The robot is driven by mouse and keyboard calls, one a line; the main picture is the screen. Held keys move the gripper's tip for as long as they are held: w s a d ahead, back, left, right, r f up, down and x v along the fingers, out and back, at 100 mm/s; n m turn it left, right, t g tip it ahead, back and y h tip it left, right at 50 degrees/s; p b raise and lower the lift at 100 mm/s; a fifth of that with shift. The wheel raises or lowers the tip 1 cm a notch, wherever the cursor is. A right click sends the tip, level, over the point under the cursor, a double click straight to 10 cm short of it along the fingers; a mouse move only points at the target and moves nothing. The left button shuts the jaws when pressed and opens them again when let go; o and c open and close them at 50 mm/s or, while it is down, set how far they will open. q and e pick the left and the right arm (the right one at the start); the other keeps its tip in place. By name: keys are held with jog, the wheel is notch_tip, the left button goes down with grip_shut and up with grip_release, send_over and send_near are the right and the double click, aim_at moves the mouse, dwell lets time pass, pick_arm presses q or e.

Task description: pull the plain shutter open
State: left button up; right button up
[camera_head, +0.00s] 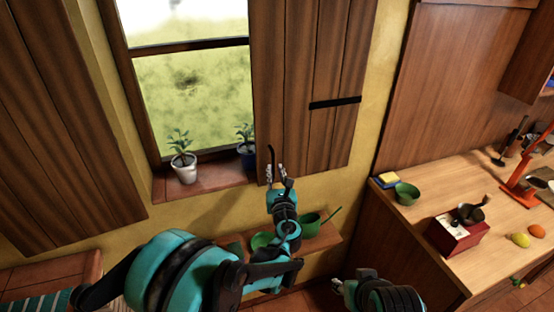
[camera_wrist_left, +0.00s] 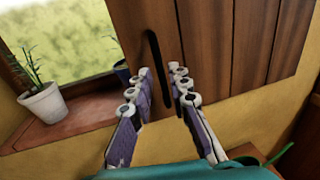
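The right-hand wooden shutter (camera_head: 290,80) stands beside the window, with a short black strap across its right part. The left-hand wooden shutter (camera_head: 60,120) shows no strap. A dark upright handle (camera_wrist_left: 154,48) is on the right-hand shutter near its window-side edge; it also shows in the head view (camera_head: 271,153). My left gripper (camera_head: 276,176) is at this handle's lower part. In the wrist view its fingers (camera_wrist_left: 161,72) are apart, one each side of the handle, with gaps visible; contact is not clear.
A white plant pot (camera_head: 185,170) and a blue pot (camera_head: 247,157) stand on the window sill. Green vessels (camera_head: 310,225) sit on a low ledge below. The right counter (camera_head: 410,225) holds a green bowl (camera_head: 406,193) and a red-and-white grinder (camera_head: 456,236).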

aim_at(273, 162)
pick_arm(q)
jog(key=w, duration=0.5)
jog(key=shift+w+a+b, duration=0.3)
jog(key=shift+w+a, duration=0.05)
grip_shut()
